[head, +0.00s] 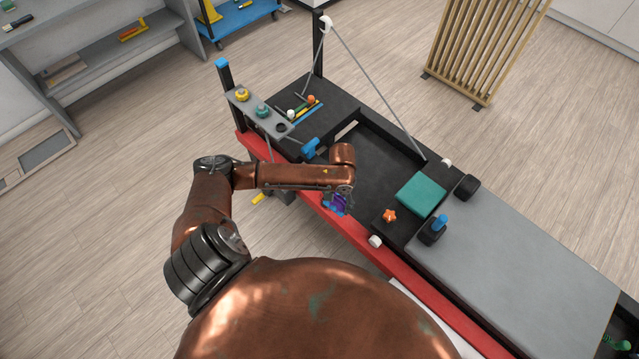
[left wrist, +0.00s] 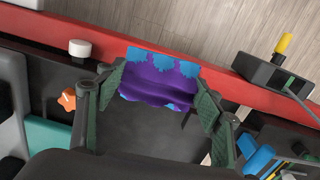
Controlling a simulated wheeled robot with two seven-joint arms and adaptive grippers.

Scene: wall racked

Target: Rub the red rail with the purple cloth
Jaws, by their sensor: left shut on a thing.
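The red rail (head: 384,258) runs along the near long edge of the dark bench, and it also crosses the left wrist view (left wrist: 228,88). My left gripper (head: 338,203) is at the rail's inner side, about the middle of its visible length. It is shut on the purple cloth (head: 337,205), which has blue patches. In the left wrist view the cloth (left wrist: 158,86) spans between the two fingers and overlaps the rail's edge in the picture. I cannot tell whether it touches the rail. My right gripper is not in view.
An orange star knob (head: 389,215), a white knob (head: 375,241), a teal block (head: 421,194) and a black holder with a blue handle (head: 433,231) are right of the gripper. A grey panel (head: 270,117) with knobs stands at the upper left. A wooden slatted rack (head: 482,50) stands behind.

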